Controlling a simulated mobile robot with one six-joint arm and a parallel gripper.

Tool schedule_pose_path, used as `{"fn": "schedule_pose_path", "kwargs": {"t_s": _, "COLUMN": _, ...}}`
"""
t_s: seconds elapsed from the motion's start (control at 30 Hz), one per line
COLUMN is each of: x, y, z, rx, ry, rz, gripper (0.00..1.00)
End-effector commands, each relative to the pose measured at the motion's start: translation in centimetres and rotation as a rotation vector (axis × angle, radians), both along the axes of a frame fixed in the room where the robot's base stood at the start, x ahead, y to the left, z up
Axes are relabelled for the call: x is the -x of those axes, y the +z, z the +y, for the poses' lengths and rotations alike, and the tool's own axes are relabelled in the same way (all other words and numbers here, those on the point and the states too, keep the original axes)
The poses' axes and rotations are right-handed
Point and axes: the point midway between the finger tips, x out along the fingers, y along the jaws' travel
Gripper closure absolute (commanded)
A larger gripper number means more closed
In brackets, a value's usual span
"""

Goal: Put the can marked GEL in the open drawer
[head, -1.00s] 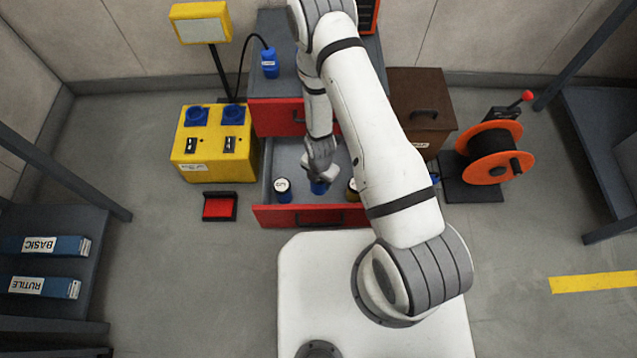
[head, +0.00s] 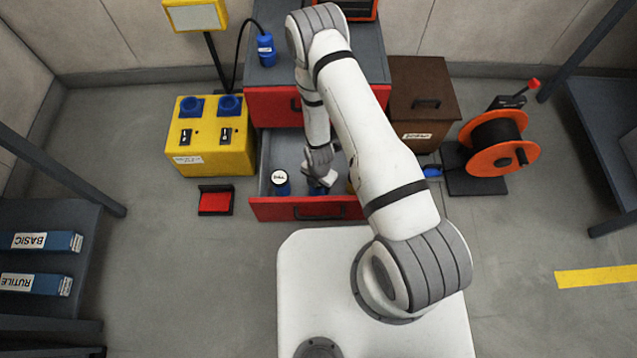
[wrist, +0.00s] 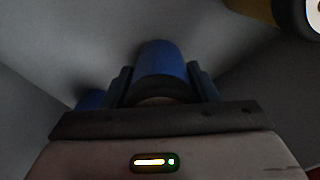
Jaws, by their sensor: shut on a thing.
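The open drawer (head: 300,208) has a red front and grey inside. My gripper (head: 319,181) is inside it, shut on a blue can (head: 318,190). In the wrist view the blue can (wrist: 163,62) sits between the two fingers of my gripper (wrist: 160,85). No marking shows on its visible side, so I cannot read GEL on it. I cannot tell whether it touches the drawer floor. Another blue can (head: 281,185) with a white marked top stands in the drawer to the left. A yellow can (head: 350,187) to the right is mostly hidden by my arm.
A shut red drawer (head: 275,105) lies above. A yellow box (head: 208,150) is left, a brown chest (head: 422,100) and an orange reel (head: 497,142) right. A red tray (head: 215,201) lies on the floor.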

Motion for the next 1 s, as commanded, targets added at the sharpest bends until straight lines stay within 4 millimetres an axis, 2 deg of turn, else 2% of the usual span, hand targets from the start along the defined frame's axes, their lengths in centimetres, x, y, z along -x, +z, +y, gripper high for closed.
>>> {"fn": "schedule_pose_path", "kwargs": {"t_s": 0.03, "x": 0.0, "y": -0.2, "z": 0.0, "rx": 0.0, "ry": 0.0, "rz": 0.0, "gripper": 0.45}}
{"fn": "schedule_pose_path", "kwargs": {"t_s": 0.3, "x": 0.0, "y": -0.1, "z": 0.0, "rx": 0.0, "ry": 0.0, "rz": 0.0, "gripper": 0.25}}
{"fn": "schedule_pose_path", "kwargs": {"t_s": 0.6, "x": 0.0, "y": 0.5, "z": 0.0, "rx": 0.0, "ry": 0.001, "rz": 0.0, "gripper": 0.25}}
{"fn": "schedule_pose_path", "kwargs": {"t_s": 0.77, "x": 0.0, "y": 3.2, "z": 0.1, "rx": 0.0, "ry": 0.001, "rz": -0.001, "gripper": 0.25}}
{"fn": "schedule_pose_path", "kwargs": {"t_s": 1.0, "x": 0.0, "y": 8.5, "z": 0.0, "rx": -0.001, "ry": 0.001, "rz": -0.001, "gripper": 0.25}}
